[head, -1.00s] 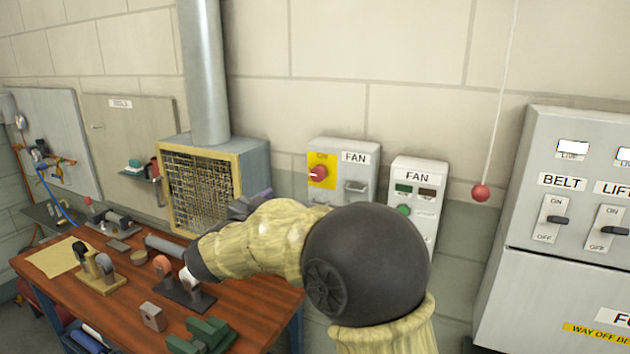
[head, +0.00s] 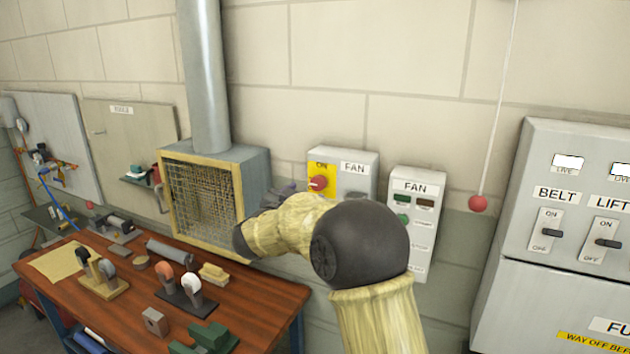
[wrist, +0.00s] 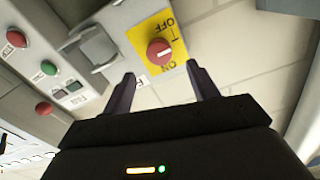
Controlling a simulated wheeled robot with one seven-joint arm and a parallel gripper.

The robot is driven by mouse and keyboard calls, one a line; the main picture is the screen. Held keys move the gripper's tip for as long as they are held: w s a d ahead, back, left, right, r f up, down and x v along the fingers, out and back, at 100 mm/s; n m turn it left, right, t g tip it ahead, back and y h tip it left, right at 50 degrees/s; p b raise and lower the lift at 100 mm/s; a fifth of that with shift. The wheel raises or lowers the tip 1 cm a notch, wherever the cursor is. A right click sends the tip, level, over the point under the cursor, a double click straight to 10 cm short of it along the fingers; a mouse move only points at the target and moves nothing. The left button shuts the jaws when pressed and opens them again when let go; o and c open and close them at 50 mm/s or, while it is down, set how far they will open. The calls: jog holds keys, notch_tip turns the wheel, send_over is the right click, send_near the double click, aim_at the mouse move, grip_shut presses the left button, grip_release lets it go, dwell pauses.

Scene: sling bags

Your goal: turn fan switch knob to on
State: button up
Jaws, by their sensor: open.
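The fan switch knob (head: 318,183) is red and sits on a yellow plate of a grey box (head: 360,160) labelled FAN on the wall. In the wrist view the knob (wrist: 160,51) shows a pale mark, with OFF printed on one side of the yellow plate (wrist: 143,35) and ON on the other. My gripper (wrist: 160,76) is open and empty, its two dark fingers spread with the knob ahead, between their lines and apart from them. In the head view my gripper (head: 280,194) is small, near the box's lower left, and partly hidden by my arm.
A second FAN box (head: 418,205) with a green button hangs to the right. A caged fan duct (head: 215,195) stands to the left, above a wooden bench (head: 255,300) holding several tools. A red ball on a cord (head: 478,203) hangs farther right.

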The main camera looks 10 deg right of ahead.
aim_at(316, 184)
jog(key=p+x, duration=0.2)
jog(key=x, duration=0.5)
jog(key=shift+s, duration=0.1)
jog(key=c, duration=1)
